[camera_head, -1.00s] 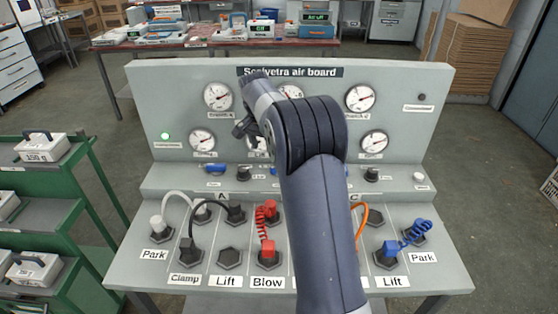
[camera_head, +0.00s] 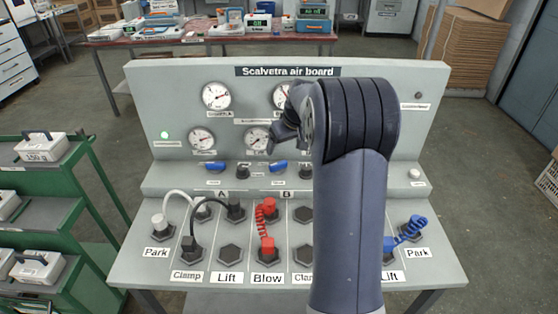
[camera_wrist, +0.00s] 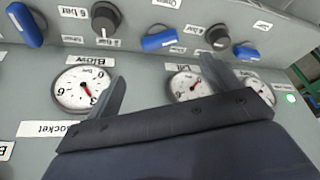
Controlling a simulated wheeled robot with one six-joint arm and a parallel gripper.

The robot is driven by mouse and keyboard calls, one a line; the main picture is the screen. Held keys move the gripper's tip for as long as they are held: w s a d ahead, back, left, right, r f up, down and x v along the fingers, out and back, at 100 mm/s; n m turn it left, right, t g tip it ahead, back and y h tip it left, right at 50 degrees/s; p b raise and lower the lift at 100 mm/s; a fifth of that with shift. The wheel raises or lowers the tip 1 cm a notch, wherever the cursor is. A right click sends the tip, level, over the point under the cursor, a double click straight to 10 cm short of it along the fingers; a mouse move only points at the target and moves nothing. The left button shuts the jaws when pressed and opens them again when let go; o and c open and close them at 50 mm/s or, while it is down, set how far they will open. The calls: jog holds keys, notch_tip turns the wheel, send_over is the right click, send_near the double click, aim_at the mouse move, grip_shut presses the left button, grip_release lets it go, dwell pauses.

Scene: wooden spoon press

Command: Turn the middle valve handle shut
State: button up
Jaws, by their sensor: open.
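The middle valve handle (camera_head: 278,168) is a blue lever lying roughly level on the board's ledge. In the wrist view the middle handle (camera_wrist: 158,40) sits beyond the gap between my fingers. My gripper (camera_wrist: 162,70) is open and empty, with its fingers apart over the gauge panel and not touching the handle. In the head view my gripper (camera_head: 280,138) is in front of the gauges, above the middle handle. Another blue handle (camera_head: 214,167) is to the left. A third handle (camera_wrist: 25,25) shows tilted in the wrist view; my arm hides it in the head view.
Black knobs (camera_head: 243,171) stand between the handles. Gauges (camera_head: 216,96) cover the upright panel. Hoses and plugs (camera_head: 266,246) fill the lower sloped panel. A green cart (camera_head: 60,215) stands at the left, and a red-topped bench (camera_head: 200,38) is behind.

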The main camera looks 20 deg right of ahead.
aim_at(278, 163)
jog(key=p+x, duration=0.1)
jog(key=x, duration=0.9)
jog(key=shift+f, duration=0.25)
jog(key=shift+c, duration=0.4)
jog(key=c, duration=0.9)
